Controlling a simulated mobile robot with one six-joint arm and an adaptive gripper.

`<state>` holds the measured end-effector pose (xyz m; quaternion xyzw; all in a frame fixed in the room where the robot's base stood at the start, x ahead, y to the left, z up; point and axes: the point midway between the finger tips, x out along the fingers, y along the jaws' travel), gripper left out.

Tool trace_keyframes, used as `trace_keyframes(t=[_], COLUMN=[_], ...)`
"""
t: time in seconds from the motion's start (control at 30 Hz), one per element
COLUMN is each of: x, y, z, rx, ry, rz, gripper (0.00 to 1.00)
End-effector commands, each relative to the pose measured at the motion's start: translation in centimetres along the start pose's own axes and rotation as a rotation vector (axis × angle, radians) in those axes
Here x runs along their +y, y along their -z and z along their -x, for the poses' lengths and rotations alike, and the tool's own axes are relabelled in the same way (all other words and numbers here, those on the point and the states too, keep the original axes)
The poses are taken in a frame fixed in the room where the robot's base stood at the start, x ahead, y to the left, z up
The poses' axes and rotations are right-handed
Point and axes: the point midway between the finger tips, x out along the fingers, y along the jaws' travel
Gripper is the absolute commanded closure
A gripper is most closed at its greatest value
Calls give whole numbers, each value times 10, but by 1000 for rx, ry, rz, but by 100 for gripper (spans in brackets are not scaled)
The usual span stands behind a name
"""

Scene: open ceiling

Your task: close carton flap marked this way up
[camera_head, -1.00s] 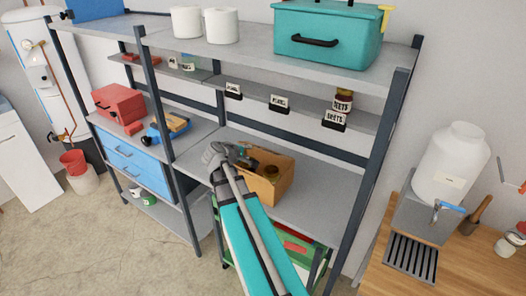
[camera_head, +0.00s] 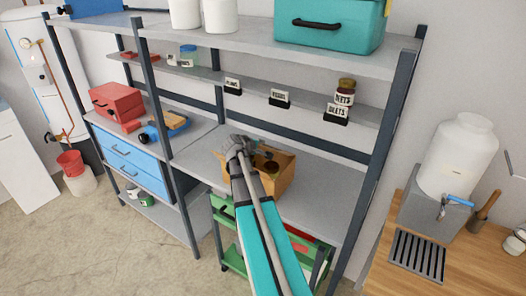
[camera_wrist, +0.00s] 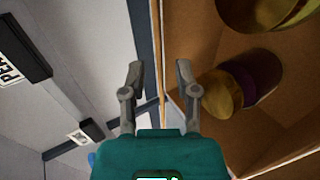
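An open brown cardboard carton (camera_head: 272,181) stands on the middle shelf, with jars inside. In the wrist view its inside (camera_wrist: 220,45) fills the right half, with gold-lidded jars (camera_wrist: 222,95) in it. My gripper (camera_head: 238,146) is at the carton's left rear in the head view, and my arm hides part of the carton. In the wrist view my gripper's fingers (camera_wrist: 160,82) are apart. A thin brown carton edge (camera_wrist: 159,45) runs up the picture between them; I cannot tell whether they touch it. No flap marking is readable.
Shelf uprights (camera_head: 383,150) and the upper shelf (camera_head: 240,42) frame the space around my arm. Small labelled holders (camera_head: 280,98) and a jar (camera_head: 345,92) sit on the rear ledge. The grey shelf (camera_head: 320,190) right of the carton is clear.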

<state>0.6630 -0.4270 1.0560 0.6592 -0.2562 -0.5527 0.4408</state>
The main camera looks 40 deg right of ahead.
Motion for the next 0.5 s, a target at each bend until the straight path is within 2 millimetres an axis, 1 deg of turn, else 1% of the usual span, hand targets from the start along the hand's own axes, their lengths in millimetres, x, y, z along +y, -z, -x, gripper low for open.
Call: trace_keyframes(t=[0.03, 0.2, 0.33, 0.5], x=[-2, -1, -1, 0], y=[1, 1, 0, 1], z=[-10, -24, -30, -31], rx=[0, 0, 0, 1], ry=[0, 0, 0, 0], rz=[0, 0, 0, 1], gripper=[60, 60, 60, 60])
